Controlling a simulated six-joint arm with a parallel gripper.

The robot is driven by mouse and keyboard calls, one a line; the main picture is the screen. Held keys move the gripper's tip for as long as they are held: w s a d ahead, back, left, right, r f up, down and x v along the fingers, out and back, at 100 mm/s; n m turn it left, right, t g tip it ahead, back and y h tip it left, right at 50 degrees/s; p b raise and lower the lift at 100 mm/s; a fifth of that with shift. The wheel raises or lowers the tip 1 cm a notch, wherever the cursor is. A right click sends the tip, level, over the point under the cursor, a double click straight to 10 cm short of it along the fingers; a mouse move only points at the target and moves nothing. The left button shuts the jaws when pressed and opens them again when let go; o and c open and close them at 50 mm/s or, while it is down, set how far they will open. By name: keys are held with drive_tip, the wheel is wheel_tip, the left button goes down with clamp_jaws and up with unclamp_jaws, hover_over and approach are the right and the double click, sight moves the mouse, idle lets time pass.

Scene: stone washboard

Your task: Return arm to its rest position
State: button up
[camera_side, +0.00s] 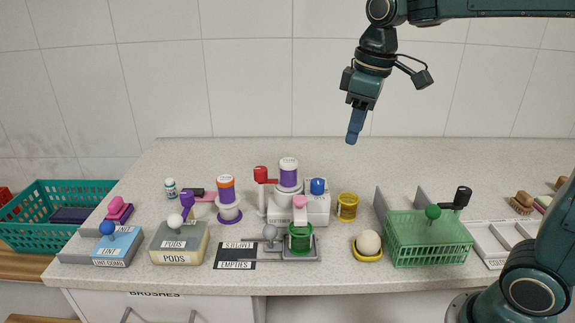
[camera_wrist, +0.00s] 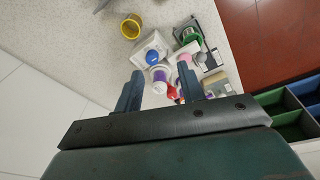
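My gripper (camera_side: 355,125) hangs in the air above the back of the stone counter (camera_side: 345,160), near the tiled wall, pointing down. It touches nothing. In the wrist view my gripper (camera_wrist: 160,95) shows two blue fingers spread apart with a gap between them, open and empty. Through and beyond the gap, well below, are the white dispenser unit and a purple-banded white bottle (camera_wrist: 159,76). In the side view the same bottle (camera_side: 288,172) stands upright on the white unit (camera_side: 312,211).
Labelled LINT (camera_side: 108,248) and PODS (camera_side: 178,250) boxes stand front left. A teal crate (camera_side: 40,235) is far left. Space around the gripper is clear.

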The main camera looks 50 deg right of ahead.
drive_tip(key=s+f+m+t, duration=0.1)
drive_tip(key=s+f+m, duration=0.1)
drive_tip(key=s, duration=0.6)
drive_tip(key=s+a+f+m+t, duration=0.1)
drive_tip(key=s+f+m+t, duration=0.1)
drive_tip(key=s, duration=0.6)
drive_tip(key=shift+s+a+f+t, duration=0.25)
drive_tip(key=shift+s+f+t, duration=0.05)
drive_tip(key=shift+f, duration=0.1)
